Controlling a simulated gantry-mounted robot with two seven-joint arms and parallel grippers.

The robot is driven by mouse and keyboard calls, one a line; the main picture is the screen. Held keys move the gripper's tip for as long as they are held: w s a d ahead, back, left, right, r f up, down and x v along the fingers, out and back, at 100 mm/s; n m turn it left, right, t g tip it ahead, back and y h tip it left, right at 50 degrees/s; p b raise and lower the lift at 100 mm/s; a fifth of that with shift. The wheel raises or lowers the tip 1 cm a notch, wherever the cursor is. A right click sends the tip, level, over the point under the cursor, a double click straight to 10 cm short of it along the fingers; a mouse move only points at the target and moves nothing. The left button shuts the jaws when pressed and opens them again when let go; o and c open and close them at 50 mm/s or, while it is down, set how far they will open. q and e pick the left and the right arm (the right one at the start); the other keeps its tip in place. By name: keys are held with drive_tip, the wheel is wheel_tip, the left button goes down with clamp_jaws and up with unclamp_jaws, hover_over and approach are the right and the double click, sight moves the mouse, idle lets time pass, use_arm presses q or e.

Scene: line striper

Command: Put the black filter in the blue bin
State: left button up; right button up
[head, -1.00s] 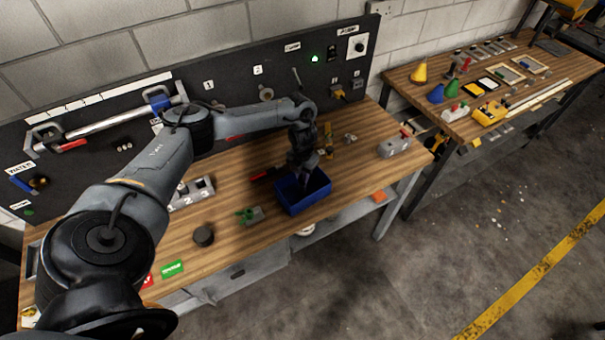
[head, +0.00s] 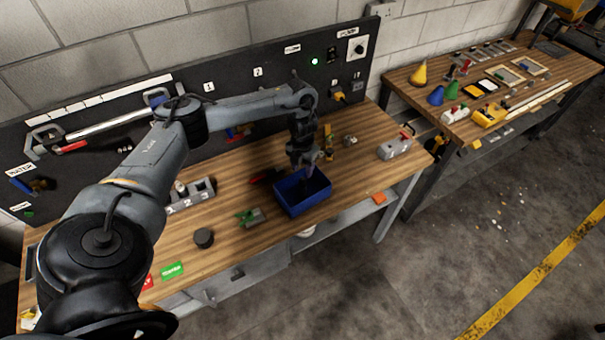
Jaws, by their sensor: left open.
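The blue bin (head: 318,203) stands on the wooden workbench near its front edge. My left gripper (head: 308,171) is open above the back part of the bin, its fingers pointing down. The bin's inside is dark and partly behind the fingers, so I cannot tell what lies in it. A black round puck-shaped thing (head: 204,238) lies flat on the bench to the left, well apart from my gripper. I cannot tell for sure whether it is the black filter. My right gripper is not in view.
A green-handled part (head: 251,216) lies just left of the bin. A grey numbered block (head: 190,196) stands further left. A grey block with a red part (head: 396,146) is to the right. A black panel (head: 225,95) rises behind the workbench (head: 230,262). A second table stands at the right.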

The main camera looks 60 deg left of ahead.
use_arm(q)
wheel_tip(320, 180, up, 7)
drive_tip(key=p, duration=0.3)
drive_tip(key=w+d+f+t+h, duration=0.15)
drive_tip(key=d+f, duration=0.35)
drive_tip(key=d, duration=0.8)
drive_tip(key=w+d+f+t, duration=0.2)
drive_tip(key=w+d+f, duration=0.15)
drive_tip(key=d, duration=0.85)
drive_tip(key=s+d+r+n+t+h, duration=0.1)
drive_tip(key=s+d+n, duration=0.15)
drive_tip(key=d, duration=0.55)
drive_tip(key=s+d+n+t+h, duration=0.15)
drive_tip(key=d+n, duration=0.25)
drive_tip(key=d, duration=0.4)
drive_tip(key=s+a+r+n+g+y, duration=0.1)
drive_tip(key=s+a+r+n+y, duration=0.1)
drive_tip(key=s+a+n, duration=0.3)
drive_tip(key=s+a+r+n+g+y, duration=0.1)
drive_tip(key=s+a+n, duration=0.4)
drive_tip(key=s+n, duration=0.8)
drive_tip(key=r+n, duration=0.1)
drive_tip(key=n, duration=0.3)
drive_tip(key=shift+s+y, duration=0.4)
